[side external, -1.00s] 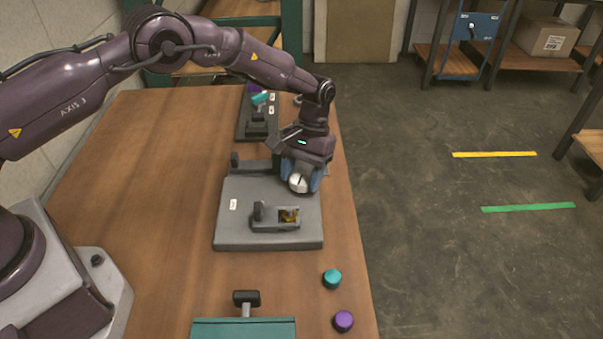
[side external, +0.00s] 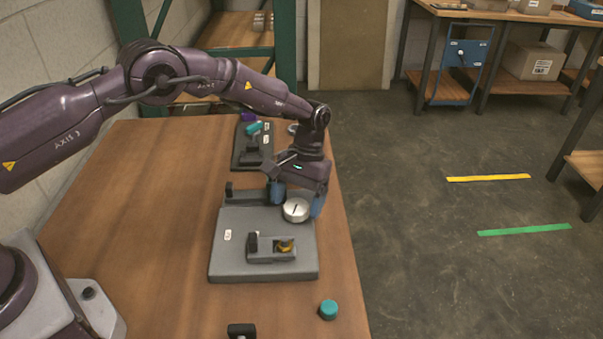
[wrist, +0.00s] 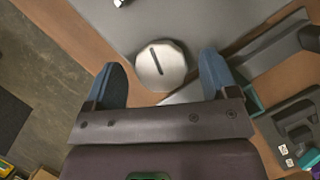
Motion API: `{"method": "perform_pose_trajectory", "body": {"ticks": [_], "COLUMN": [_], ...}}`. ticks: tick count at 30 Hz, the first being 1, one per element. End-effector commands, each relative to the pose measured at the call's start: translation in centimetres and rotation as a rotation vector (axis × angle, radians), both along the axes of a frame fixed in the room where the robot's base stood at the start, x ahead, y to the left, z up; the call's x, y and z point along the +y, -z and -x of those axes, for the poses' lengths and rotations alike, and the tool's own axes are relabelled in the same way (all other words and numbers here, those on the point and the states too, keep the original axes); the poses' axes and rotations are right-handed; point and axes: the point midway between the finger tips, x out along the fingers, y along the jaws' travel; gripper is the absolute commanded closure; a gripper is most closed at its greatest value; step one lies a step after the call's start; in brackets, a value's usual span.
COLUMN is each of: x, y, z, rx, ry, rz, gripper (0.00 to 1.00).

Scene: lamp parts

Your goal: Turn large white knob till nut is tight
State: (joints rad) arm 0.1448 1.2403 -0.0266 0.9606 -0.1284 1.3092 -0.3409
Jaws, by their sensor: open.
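The large white knob (side external: 296,209) is a round, pale disc with a dark slot line across its face. It sits at the back right of the grey fixture plate (side external: 230,262). A brass-coloured nut (side external: 285,246) shows in a grey block near the plate's front. My gripper (side external: 297,203) is at the knob with its blue fingers apart, one on each side. In the wrist view the knob (wrist: 161,65) lies between and just beyond the open fingertips of my gripper (wrist: 164,70), with gaps on both sides. Whether the nut is tight cannot be told.
A teal cap (side external: 328,309) lies on the wooden table (side external: 150,210) near its right edge. A second dark fixture (side external: 251,147) with teal and purple parts stands behind. A dark clamp handle (side external: 241,330) shows at the front. The table's left middle is clear.

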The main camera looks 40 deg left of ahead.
Motion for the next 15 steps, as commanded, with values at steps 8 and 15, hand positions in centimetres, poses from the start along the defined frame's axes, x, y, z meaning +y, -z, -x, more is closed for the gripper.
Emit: {"method": "perform_pose_trajectory", "body": {"ticks": [8,15], "x": [0.6,1.0], "y": [-5.6,-9.5], "z": [-2.4,-4.0], "rx": [-0.008,-0.004], "ry": [-0.002,-0.001], "rz": [0.0,0.0], "gripper": [0.2,0.2]}}
